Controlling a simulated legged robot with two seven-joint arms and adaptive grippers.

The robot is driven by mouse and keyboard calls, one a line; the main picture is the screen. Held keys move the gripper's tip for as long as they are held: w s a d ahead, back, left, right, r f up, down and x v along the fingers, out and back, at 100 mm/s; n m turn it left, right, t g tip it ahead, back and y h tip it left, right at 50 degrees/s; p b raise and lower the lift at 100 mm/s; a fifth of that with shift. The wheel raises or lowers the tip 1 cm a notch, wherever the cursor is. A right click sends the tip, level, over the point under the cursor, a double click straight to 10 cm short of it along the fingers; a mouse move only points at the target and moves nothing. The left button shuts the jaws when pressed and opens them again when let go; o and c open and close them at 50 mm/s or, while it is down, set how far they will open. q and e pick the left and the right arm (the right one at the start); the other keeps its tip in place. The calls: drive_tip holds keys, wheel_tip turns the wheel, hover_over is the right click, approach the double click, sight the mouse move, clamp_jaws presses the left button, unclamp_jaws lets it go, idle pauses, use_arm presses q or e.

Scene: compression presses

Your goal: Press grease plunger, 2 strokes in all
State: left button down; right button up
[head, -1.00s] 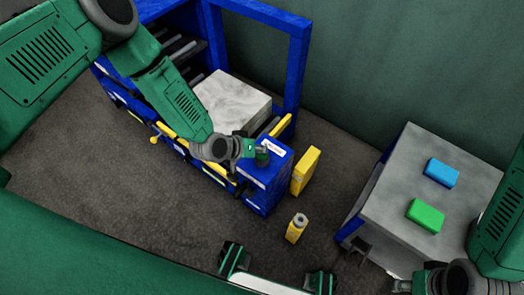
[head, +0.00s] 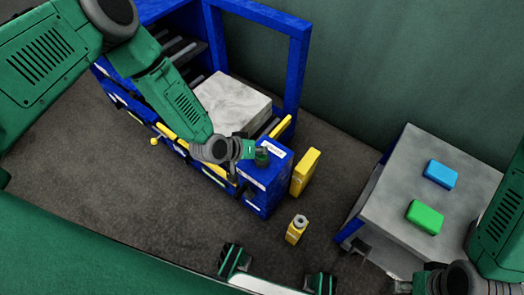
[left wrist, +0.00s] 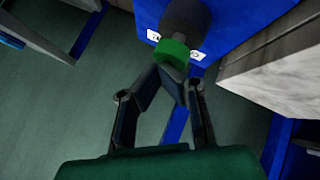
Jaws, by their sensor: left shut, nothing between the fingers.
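The grease plunger shows in the left wrist view as a dark cylinder with a green end (left wrist: 172,50), on a blue box with white labels. In the head view that blue box (head: 266,182) is the near right end of the press, and the plunger is partly hidden there by my arm. My left gripper (left wrist: 172,72) is shut and empty, with its fingertips right at the green end; whether they touch it I cannot tell. In the head view it (head: 250,150) is over the box top, its fingers mostly hidden. My right gripper (head: 412,285) is at the lower right edge, partly cut off.
The blue press frame (head: 298,70) holds a grey block (head: 232,100). A yellow box (head: 305,171) and a yellow bottle with a grey cap (head: 297,230) stand right of the press. A grey table (head: 395,190) bears a blue block (head: 440,174) and a green block (head: 424,217).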

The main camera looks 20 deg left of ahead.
use_arm(q)
drive_tip(key=shift+r+p, duration=0.55)
drive_tip(key=shift+r, duration=0.35)
drive_tip(key=shift+r, duration=0.1)
wheel_tip(320, 180, up, 5)
drive_tip(key=p, duration=0.4)
idle(1.4)
wheel_tip(320, 180, up, 4)
drive_tip(key=shift+f+p, duration=0.25)
drive_tip(key=shift+p, duration=0.4)
drive_tip(key=shift+w+f, duration=0.1)
